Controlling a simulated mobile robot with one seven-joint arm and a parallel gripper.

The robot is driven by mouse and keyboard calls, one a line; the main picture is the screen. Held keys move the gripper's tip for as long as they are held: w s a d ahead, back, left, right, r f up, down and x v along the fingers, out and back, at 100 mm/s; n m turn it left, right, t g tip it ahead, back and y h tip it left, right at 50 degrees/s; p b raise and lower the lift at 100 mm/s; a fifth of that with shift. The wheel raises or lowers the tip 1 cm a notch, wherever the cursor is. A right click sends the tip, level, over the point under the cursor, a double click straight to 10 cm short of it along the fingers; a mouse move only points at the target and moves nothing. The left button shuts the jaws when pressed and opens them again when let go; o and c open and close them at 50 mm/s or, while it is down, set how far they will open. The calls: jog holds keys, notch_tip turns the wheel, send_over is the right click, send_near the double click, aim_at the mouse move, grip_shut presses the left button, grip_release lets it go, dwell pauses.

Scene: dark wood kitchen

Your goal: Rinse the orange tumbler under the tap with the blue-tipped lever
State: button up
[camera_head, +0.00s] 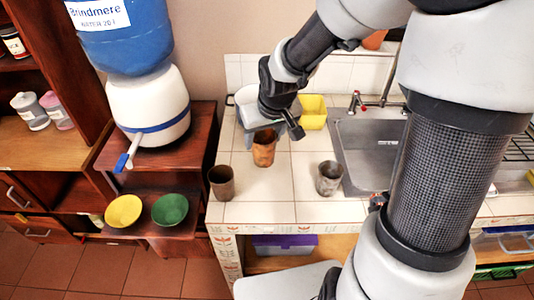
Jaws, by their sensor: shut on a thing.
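The orange tumbler (264,153) stands upright on, or just above, the white tiled counter, left of the sink. My gripper (270,128) is shut on its upper part from above and hides some of the rim. A tap with a blue lever (122,163) sticks out from the white base of the water dispenser (148,110) at the left. At the back of the sink (370,150), a tap lever has a red tip (357,95). My arm covers part of the sink and its tap, so I cannot see whether another lever is there.
A brown tumbler (221,183) and a grey tumbler (329,178) stand near the counter's front. A yellow container (313,112) and a white container (246,98) are behind my gripper. Yellow (123,211) and green (170,209) bowls sit on the low shelf below the dispenser.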

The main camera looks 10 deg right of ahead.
aim_at(268, 149)
notch_tip(268, 149, down, 10)
jog(key=b, duration=0.3)
jog(key=shift+r+b, duration=0.2)
jog(key=shift+b, duration=0.15)
jog(key=shift+f, duration=0.15)
jog(key=o, duration=1.3)
jog(key=p+v, duration=0.2)
jog(key=v, duration=0.1)
jog(key=p+v, duration=0.2)
jog(key=v, duration=0.2)
jog(key=p+v, duration=0.2)
jog(key=v, duration=0.2)
jog(key=shift+w, duration=0.25)
jog(key=shift+s+r+p, duration=0.35)
jog(key=shift+r, duration=0.3)
